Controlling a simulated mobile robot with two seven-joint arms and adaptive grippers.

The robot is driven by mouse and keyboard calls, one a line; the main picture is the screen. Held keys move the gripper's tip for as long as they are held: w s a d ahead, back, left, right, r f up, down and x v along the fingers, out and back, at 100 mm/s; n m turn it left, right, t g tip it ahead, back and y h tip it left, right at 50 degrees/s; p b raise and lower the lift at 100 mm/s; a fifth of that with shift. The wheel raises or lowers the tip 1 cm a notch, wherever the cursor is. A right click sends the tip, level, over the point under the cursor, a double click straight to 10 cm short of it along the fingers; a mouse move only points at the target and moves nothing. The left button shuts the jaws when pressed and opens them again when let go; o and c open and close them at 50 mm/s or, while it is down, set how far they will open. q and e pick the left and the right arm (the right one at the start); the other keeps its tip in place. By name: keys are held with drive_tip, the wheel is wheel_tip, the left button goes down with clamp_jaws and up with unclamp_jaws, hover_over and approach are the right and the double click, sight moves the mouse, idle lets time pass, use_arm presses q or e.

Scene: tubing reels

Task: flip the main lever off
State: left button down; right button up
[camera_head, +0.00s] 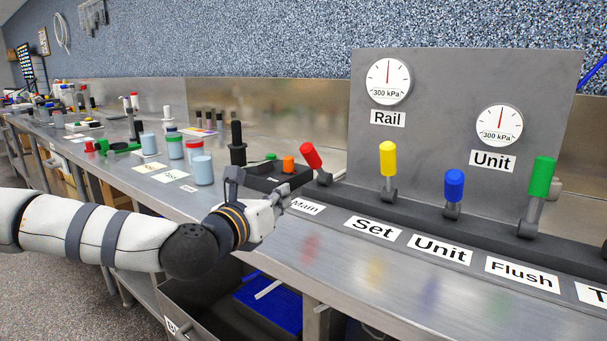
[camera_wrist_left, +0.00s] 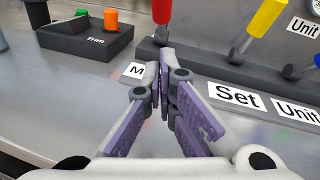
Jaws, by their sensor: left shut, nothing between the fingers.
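The main lever has a red handle (camera_head: 311,155) on a grey pivot and leans up and to the left in the head view, behind the label "Main" (camera_head: 306,206). In the left wrist view its red handle (camera_wrist_left: 162,11) is cut off by the top edge. My left gripper (camera_head: 281,195) is in front of the lever's base, low over the bench. In the left wrist view the fingers (camera_wrist_left: 163,60) are shut together and empty, just in front of the lever's pivot. They partly cover the label. I cannot tell whether they touch the lever. My right gripper is out of view.
Right of the main lever stand the yellow Set lever (camera_head: 388,158), blue Unit lever (camera_head: 454,187) and green Flush lever (camera_head: 542,177). A black box with an orange button (camera_head: 288,163) sits close on the left. A gauge panel (camera_head: 440,130) rises behind.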

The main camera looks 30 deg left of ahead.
use_arm(q)
drive_tip(key=b, duration=0.1)
approach(312, 168)
drive_tip(key=f, duration=0.1)
drive_tip(key=w+f, duration=0.1)
drive_tip(key=f, duration=0.1)
drive_tip(key=shift+w+d+f, duration=0.2)
drive_tip(key=shift+w, duration=0.1)
drive_tip(key=w+r, duration=0.2)
drive_tip(key=shift+a+r, duration=0.3)
drive_tip(key=shift+w+a+r, duration=0.15)
drive_tip(key=shift+w+r, duration=0.1)
drive_tip(key=shift+w, duration=0.25)
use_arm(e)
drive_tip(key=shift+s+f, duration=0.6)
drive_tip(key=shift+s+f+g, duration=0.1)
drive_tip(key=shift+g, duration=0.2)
